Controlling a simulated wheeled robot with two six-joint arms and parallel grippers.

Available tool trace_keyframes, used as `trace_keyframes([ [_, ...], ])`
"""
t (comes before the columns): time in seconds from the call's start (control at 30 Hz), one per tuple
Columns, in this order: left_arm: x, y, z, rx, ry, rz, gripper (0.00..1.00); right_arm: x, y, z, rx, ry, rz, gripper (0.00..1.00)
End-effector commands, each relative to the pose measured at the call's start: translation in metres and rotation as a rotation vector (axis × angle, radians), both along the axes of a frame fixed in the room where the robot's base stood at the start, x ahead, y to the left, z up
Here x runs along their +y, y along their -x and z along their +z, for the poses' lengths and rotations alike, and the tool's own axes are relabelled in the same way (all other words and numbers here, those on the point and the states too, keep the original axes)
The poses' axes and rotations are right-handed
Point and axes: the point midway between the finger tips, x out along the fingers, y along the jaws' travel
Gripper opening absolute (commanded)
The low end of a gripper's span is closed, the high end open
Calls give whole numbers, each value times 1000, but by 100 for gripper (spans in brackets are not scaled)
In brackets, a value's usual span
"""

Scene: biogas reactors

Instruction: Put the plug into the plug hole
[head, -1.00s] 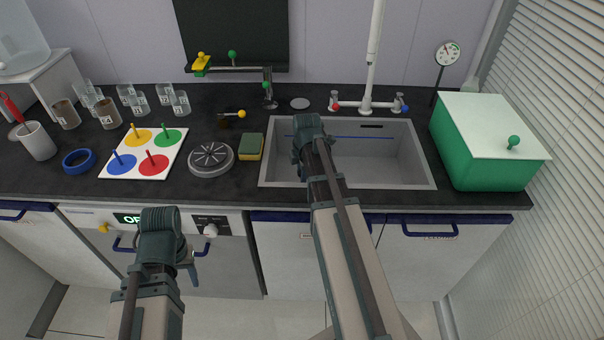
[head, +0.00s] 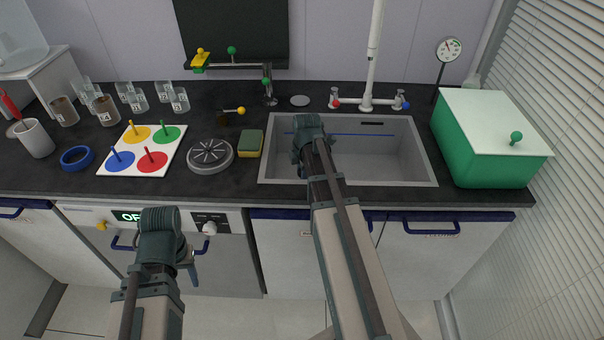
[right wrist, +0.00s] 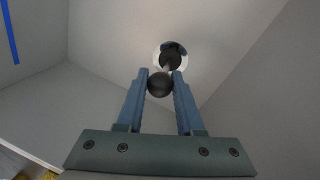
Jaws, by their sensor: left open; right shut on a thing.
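The grey sink (head: 390,165) is set into the counter. My right gripper (right wrist: 160,74) is inside the basin, shut on the black ball knob (right wrist: 160,85) of the plug. A thin stem and a round, shiny light disc with a dark patch (right wrist: 170,56) show just beyond the knob. I cannot tell whether this disc is the plug's body or the rim of the plug hole. In the head view my right arm hides the plug and the left part of the basin. My left gripper (head: 192,268) is open, low in front of the cabinet, its fingertips partly hidden.
A tap (head: 367,100) stands behind the sink and a green box (head: 480,150) to its right. A sponge (head: 250,143) and a round grey device (head: 211,156) lie left of it. Cabinet handles (head: 430,229) jut out along the front.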

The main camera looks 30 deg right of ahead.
Motion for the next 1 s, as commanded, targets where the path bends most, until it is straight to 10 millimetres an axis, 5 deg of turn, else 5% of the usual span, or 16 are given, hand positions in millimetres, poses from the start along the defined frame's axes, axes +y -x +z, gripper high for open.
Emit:
trace_keyframes([
  [0.13, 0, 0, 0, 0, 0, 0, 50, 0, 0, 0, 0, 0, 0, 0],
  [0.17, 0, 0, 0, 0, 0, 0, 50, 0, 0, 0, 0, 0, 0, 38],
  [0.37, 0, 0, 0, 0, 0, 0, 50, 0, 0, 0, 0, 0, 0, 71],
  [0.77, 0, 0, 3, 0, 0, 0, 50, 0, 1, 3, 0, 0, 0, 71],
  [1.0, 0, 0, 23, 0, 0, 0, 50, 1, 4, 23, 0, 0, 0, 71],
])
